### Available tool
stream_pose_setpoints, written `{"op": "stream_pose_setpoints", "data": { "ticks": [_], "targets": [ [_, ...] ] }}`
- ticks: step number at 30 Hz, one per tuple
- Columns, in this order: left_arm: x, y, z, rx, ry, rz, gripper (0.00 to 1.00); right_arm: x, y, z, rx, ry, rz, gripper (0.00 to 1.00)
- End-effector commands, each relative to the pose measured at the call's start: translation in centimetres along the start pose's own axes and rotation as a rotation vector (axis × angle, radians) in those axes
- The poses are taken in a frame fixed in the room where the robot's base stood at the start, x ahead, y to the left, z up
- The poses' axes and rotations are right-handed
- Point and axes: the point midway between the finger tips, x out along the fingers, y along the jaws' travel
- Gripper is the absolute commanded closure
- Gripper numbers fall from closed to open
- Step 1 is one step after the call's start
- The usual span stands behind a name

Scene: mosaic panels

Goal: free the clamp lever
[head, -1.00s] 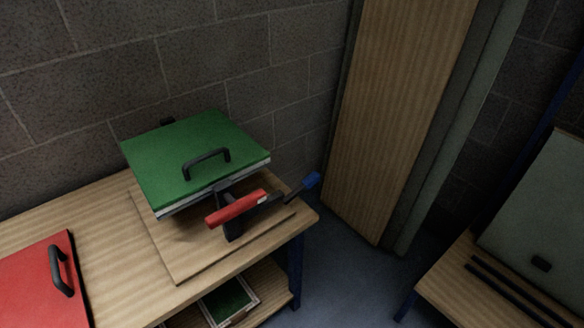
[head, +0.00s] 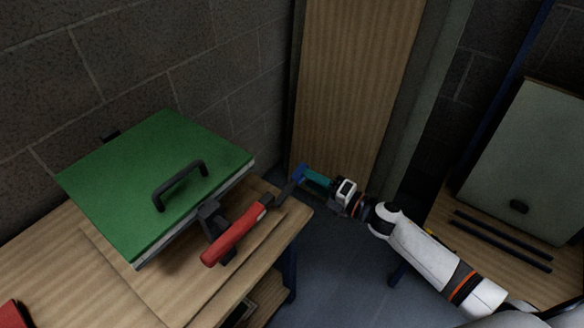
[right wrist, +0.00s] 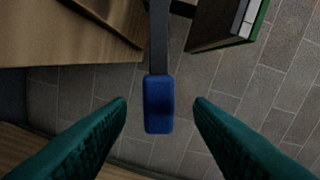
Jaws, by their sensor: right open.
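The clamp sits at the front of a green-lidded press (head: 140,165) on the wooden bench. It has a red handle (head: 235,236) and a dark lever bar (head: 285,192) ending in a blue grip (head: 298,172). The blue grip also shows in the right wrist view (right wrist: 158,103). My right gripper (head: 308,176) reaches in from the right at the blue grip. Its teal fingers (right wrist: 160,104) are open, one on each side of the grip, with a gap visible on both sides. My left gripper is out of view.
A black handle (head: 180,184) stands on the green lid. The block wall is behind the bench, and a tall wooden panel (head: 355,80) stands behind my gripper. A second bench with a grey-green panel (head: 525,160) is at the right. Open floor (head: 345,265) lies between the benches.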

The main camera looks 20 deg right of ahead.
Motion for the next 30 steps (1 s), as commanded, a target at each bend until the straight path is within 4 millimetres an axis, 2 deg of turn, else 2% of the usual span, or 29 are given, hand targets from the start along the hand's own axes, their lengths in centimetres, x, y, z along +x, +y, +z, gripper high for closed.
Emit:
{"op": "stream_pose_setpoints", "data": {
  "ticks": [3, 9, 15, 22, 23, 30],
  "targets": [
    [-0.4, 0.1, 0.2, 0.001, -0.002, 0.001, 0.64, 2.6, -0.2, -0.1, 0.002, 0.002, -0.002, 0.53],
    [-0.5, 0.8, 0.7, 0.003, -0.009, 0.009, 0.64, 5.5, 0.0, -0.1, 0.003, 0.003, 0.0, 0.53],
    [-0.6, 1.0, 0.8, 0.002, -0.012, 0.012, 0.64, 6.5, 0.1, 0.0, 0.003, 0.002, 0.001, 0.53],
    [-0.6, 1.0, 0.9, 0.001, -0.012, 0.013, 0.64, 6.6, 0.1, 0.0, 0.003, 0.002, 0.001, 0.53],
    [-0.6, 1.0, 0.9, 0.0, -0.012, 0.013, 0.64, 6.6, 0.1, 0.0, 0.003, 0.002, 0.001, 0.54],
    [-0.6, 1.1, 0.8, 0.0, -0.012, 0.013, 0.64, 6.5, 0.1, 0.0, 0.003, 0.002, 0.002, 0.94]
  ]
}}
